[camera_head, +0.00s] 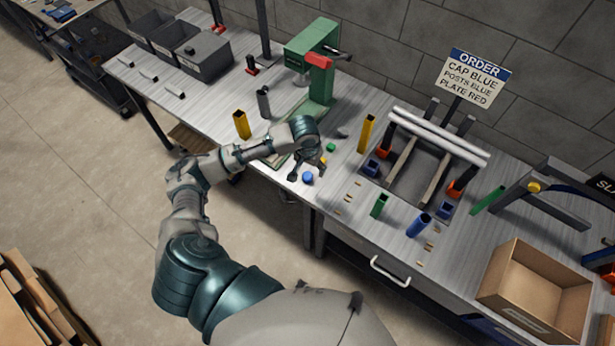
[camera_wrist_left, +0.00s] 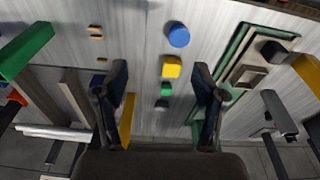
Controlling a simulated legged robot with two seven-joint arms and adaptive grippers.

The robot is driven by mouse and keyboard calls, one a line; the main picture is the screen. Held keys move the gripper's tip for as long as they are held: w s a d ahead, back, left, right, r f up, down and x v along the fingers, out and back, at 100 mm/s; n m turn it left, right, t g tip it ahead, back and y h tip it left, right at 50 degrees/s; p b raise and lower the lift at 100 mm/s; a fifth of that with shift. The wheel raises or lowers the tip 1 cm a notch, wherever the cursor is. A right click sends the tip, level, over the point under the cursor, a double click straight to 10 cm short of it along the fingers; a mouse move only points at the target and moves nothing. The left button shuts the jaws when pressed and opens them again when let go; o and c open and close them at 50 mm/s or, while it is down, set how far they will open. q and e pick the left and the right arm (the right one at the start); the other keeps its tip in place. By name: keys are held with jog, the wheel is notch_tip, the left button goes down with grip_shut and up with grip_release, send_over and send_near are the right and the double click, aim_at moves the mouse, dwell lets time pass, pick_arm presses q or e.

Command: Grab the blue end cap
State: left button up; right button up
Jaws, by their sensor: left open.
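The blue end cap (camera_head: 307,178) is a small round piece on the grey workbench near its front edge. It also shows in the left wrist view (camera_wrist_left: 179,35), at the top, just beyond the fingertips. My left gripper (camera_head: 308,170) is open and empty above the bench, close to the blue cap. In the left wrist view its fingers (camera_wrist_left: 160,76) are spread, with a yellow cap (camera_wrist_left: 171,67) and a green cap (camera_wrist_left: 167,88) showing between them. A dark grey cap (camera_wrist_left: 161,104) lies in the same row.
A green press (camera_head: 318,85) stands behind my left arm. An open cardboard box (camera_head: 535,290) is at far right. The order sign (camera_head: 474,78) reads cap blue.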

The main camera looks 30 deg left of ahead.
pick_arm(q)
jog(key=w+a+r+n, duration=0.1)
jog(key=a+r, duration=0.2)
send_over(307, 175)
jog(key=s, duration=0.1)
notch_tip(307, 175, down, 11)
jog(key=shift+d+f, duration=0.1)
jog(key=shift+f, duration=0.05)
jog(key=shift+w+f, duration=0.2)
jog(key=shift+f, duration=0.85)
jog(key=shift+w+f, duration=0.15)
jog(key=shift+f, duration=0.85)
jog(key=shift+w+f, duration=0.2)
jog(key=shift+f, duration=0.85)
jog(key=c, duration=0.9)
pick_arm(e)
jog(key=s, duration=0.1)
jog(key=s+f, duration=0.1)
jog(key=s, duration=0.2)
jog(key=shift+d+f, duration=0.35)
jog(key=shift+f, duration=0.05)
